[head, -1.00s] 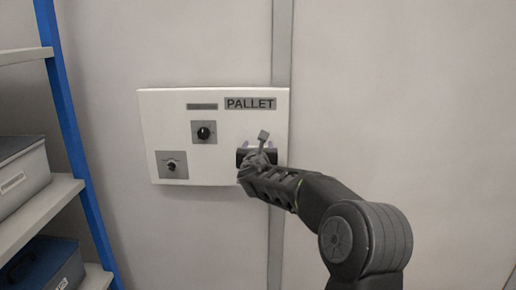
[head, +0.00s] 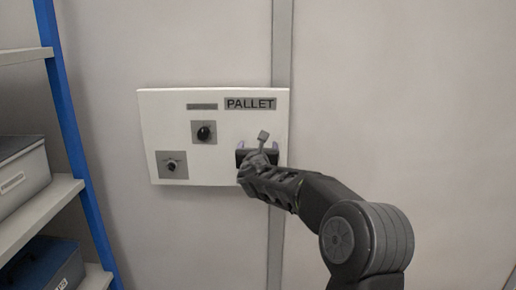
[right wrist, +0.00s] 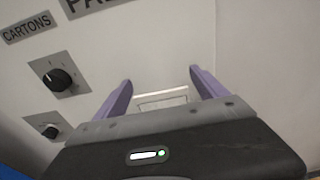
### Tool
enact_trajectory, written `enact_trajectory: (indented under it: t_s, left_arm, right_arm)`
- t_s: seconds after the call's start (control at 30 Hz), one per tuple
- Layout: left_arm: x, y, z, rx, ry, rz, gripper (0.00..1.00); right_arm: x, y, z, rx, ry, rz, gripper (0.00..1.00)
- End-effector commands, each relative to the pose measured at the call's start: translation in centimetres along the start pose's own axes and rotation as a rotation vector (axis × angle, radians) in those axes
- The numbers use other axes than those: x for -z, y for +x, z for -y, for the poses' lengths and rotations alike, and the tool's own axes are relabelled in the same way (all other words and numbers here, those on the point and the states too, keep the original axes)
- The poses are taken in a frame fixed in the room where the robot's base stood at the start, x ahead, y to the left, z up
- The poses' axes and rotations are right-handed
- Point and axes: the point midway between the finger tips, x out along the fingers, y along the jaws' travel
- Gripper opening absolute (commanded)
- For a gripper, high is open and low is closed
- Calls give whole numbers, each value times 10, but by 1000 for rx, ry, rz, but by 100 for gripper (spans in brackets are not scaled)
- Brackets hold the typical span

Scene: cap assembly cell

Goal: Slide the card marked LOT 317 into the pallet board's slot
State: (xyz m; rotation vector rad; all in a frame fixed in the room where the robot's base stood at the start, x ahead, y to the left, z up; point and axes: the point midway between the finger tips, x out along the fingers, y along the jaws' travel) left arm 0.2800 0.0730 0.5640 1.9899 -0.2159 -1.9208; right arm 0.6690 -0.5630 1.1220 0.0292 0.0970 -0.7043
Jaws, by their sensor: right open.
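The white pallet board (head: 220,125) hangs on the wall, with a dark PALLET label (head: 250,104) at its top right. My right gripper (head: 258,144) is at the board's right part, below that label. In the right wrist view its two purple fingers (right wrist: 160,80) are open and apart, pointing at the board. Between them shows a pale rectangular outline (right wrist: 162,98) with a light upper edge, partly hidden by the gripper body. I cannot tell whether this is the slot, the card or both. No LOT 317 marking is readable. My left gripper is not in view.
The board also carries two black knobs on grey plates, an upper one (head: 204,132) and a lower left one (head: 172,166).

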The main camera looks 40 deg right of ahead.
Motion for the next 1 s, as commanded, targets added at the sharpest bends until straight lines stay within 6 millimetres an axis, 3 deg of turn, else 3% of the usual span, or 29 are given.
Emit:
enact_trajectory:
  t_s: [0.5, 1.0]
  left_arm:
    - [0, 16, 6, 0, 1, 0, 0]
    - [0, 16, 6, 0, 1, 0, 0]
  right_arm:
    - [0, -71, 0, -1, 0, 1, 82]
    - [0, -76, 0, 0, 0, 0, 82]
